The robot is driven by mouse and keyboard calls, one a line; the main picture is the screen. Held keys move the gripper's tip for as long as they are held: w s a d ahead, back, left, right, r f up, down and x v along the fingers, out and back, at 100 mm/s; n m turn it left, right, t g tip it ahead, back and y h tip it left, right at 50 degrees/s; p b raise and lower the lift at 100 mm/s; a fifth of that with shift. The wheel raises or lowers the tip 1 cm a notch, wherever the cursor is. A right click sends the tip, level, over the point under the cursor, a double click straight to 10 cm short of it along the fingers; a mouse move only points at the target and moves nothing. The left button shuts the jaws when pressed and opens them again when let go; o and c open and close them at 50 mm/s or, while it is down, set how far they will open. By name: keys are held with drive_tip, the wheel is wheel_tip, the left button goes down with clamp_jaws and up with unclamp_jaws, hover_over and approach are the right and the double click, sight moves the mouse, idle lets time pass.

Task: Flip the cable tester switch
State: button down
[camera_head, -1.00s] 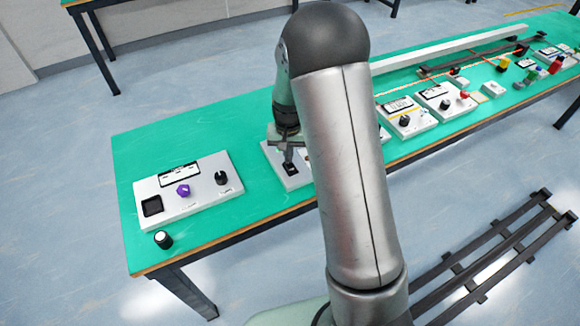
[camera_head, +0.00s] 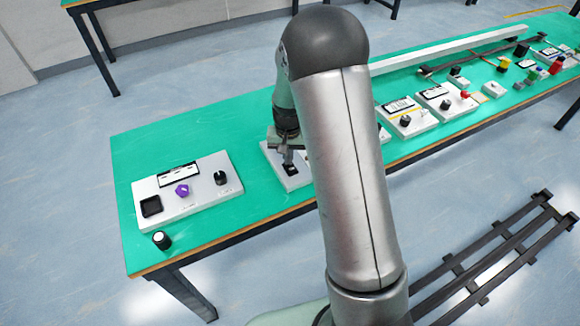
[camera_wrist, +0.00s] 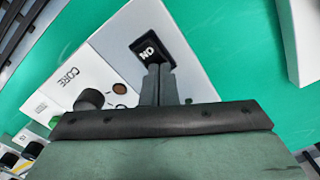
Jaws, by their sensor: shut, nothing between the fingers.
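The cable tester is a white box with a dark rocker switch (camera_wrist: 149,45) near one end, marked "ON" in white. The box (camera_wrist: 185,72) also has "CORE" lettering, a brown round spot and a black knob (camera_wrist: 90,99). My gripper (camera_wrist: 158,68) is shut and empty, its fingertips right at the switch's lower edge and partly over it. I cannot tell whether they touch. In the head view the switch (camera_head: 290,169) lies just below my fingertips (camera_head: 288,159), and my arm hides the rest of the box.
A white panel (camera_head: 205,205) with a purple knob and a black knob lies on the green table to the left. A black cylinder (camera_head: 161,240) stands near the table's front edge. Several more boxes and a long white bar (camera_head: 440,55) are to the right.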

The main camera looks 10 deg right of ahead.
drive_tip(key=shift+r+p, duration=2.2)
drive_tip(key=shift+r, duration=1.25)
